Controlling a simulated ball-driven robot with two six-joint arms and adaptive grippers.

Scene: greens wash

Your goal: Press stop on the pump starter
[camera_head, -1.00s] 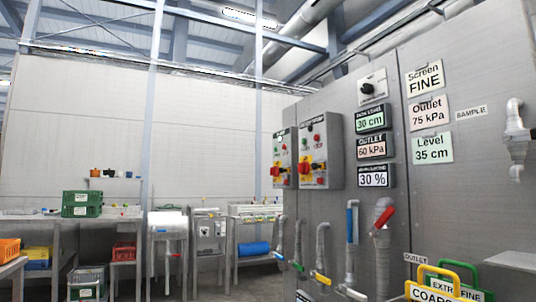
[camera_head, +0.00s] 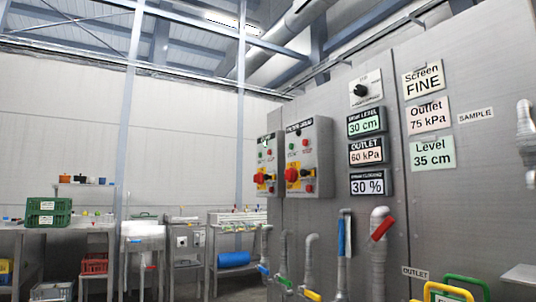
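Two grey starter boxes are mounted on the grey panel wall. The nearer box (camera_head: 308,158) has a dark label strip, small green and red buttons or lamps, a red rotary handle on a yellow plate (camera_head: 292,175), a black knob and a red button (camera_head: 309,188) near its bottom. The farther box (camera_head: 267,165), just left of it, has a similar layout and is partly overlapped by the nearer one. The box labels are too small to read surely, so I cannot tell which is the pump starter. Neither of my grippers is in view.
Right of the boxes are a selector knob (camera_head: 360,91), displays reading 30 cm (camera_head: 366,123), 60 kPa and 30 %, and paper signs (camera_head: 428,116). Pipes with coloured valve handles (camera_head: 382,228) stand out below.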

